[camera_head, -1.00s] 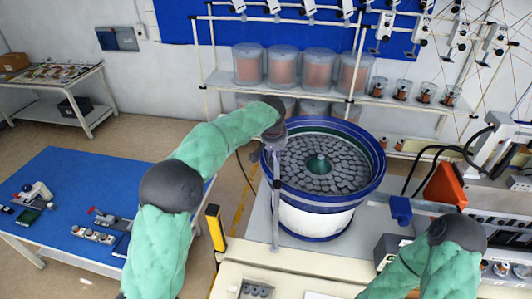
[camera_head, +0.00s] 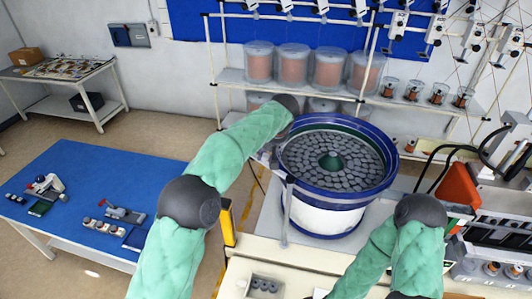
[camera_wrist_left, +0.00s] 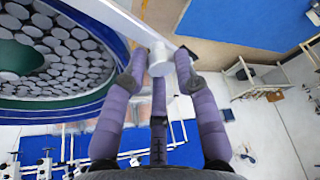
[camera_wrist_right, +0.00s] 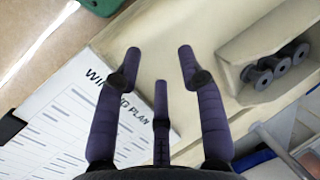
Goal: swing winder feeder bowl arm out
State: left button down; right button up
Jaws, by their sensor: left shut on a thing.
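The winder feeder bowl (camera_head: 322,205) is a white drum with a blue rim, full of grey discs; it also shows in the left wrist view (camera_wrist_left: 95,108). A grey post (camera_head: 286,215) stands at its front left. My left gripper (camera_wrist_left: 160,60) is shut on the knob of the pale bowl arm (camera_wrist_left: 120,18), with a finger on each side. The bar lies outside the bowl rim in that view. In the head view the left gripper is small and partly hidden at the bowl's left edge. My right gripper (camera_wrist_right: 160,52) is open and empty above the bench top.
A winding plan sheet (camera_wrist_right: 75,110) and a bin of dark spools (camera_wrist_right: 262,70) lie beneath my right gripper. A blue table (camera_head: 85,185) stands at left. A shelf with copper-coloured spools (camera_head: 292,63) is behind the bowl. A yellow-black post (camera_head: 228,222) stands near my left arm.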

pick_arm(q)
jog(key=shift+s+a+r+n, duration=0.1)
jog(key=shift+s+a+n, duration=0.3)
jog(key=shift+n, duration=0.2)
pick_arm(e)
jog(key=shift+s+a+f, duration=0.1)
jog(key=shift+s+a, duration=0.05)
jog(key=shift+s, duration=0.05)
pick_arm(q)
jog(key=c, duration=1.1)
grip_release()
jog(key=shift+o, duration=0.6)
jog(key=shift+a, duration=0.1)
pick_arm(e)
jog(key=shift+a, duration=0.1)
pick_arm(q)
jog(key=shift+s+d+r, duration=0.15)
jog(key=shift+d+r, duration=0.1)
jog(key=shift+r, duration=0.2)
jog(key=v, duration=1.1)
